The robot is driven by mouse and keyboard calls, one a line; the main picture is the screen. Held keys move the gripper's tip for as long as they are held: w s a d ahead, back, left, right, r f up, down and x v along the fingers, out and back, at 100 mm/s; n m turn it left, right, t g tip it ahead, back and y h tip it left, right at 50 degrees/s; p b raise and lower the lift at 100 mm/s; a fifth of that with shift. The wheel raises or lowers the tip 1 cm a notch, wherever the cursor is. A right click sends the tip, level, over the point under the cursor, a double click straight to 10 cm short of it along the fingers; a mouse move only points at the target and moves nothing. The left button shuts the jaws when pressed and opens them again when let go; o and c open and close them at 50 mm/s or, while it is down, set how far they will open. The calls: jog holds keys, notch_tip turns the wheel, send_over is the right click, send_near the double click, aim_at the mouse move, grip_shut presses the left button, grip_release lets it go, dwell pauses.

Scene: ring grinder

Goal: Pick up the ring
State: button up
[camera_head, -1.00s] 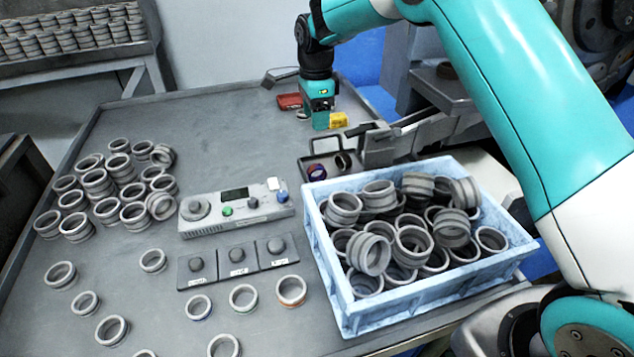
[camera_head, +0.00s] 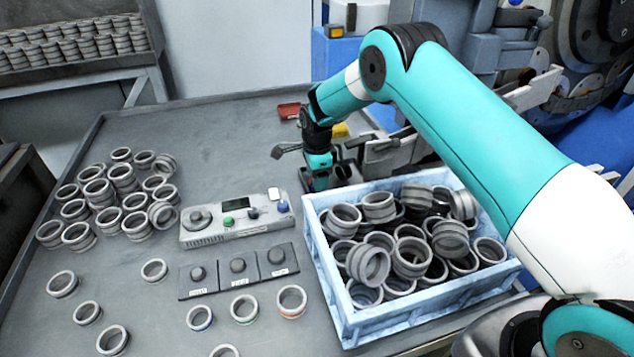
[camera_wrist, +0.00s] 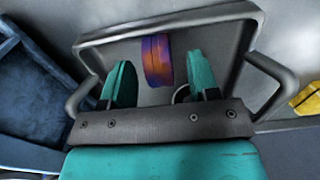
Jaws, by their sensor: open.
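A purple and orange ring (camera_wrist: 157,61) stands in a small grey tray (camera_wrist: 105,42) in the wrist view, seen edge-on. My gripper (camera_wrist: 161,85) is open, with one teal finger on each side of the ring's near end and gaps between. In the head view my gripper (camera_head: 318,184) points down at the small tray behind the blue crate, and hides the ring there. A second round thing (camera_wrist: 181,93), perhaps another ring, is partly hidden behind the right finger in the wrist view.
A blue crate (camera_head: 345,325) full of grey rings stands right in front of my gripper. A control box (camera_head: 235,229) with buttons is to the left. Loose rings (camera_head: 120,180) lie at the left. A metal machine part (camera_head: 390,150) is close on the right.

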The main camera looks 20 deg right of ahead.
notch_tip(320, 180, down, 2)
jog(key=shift+c, duration=0.2)
grip_shut()
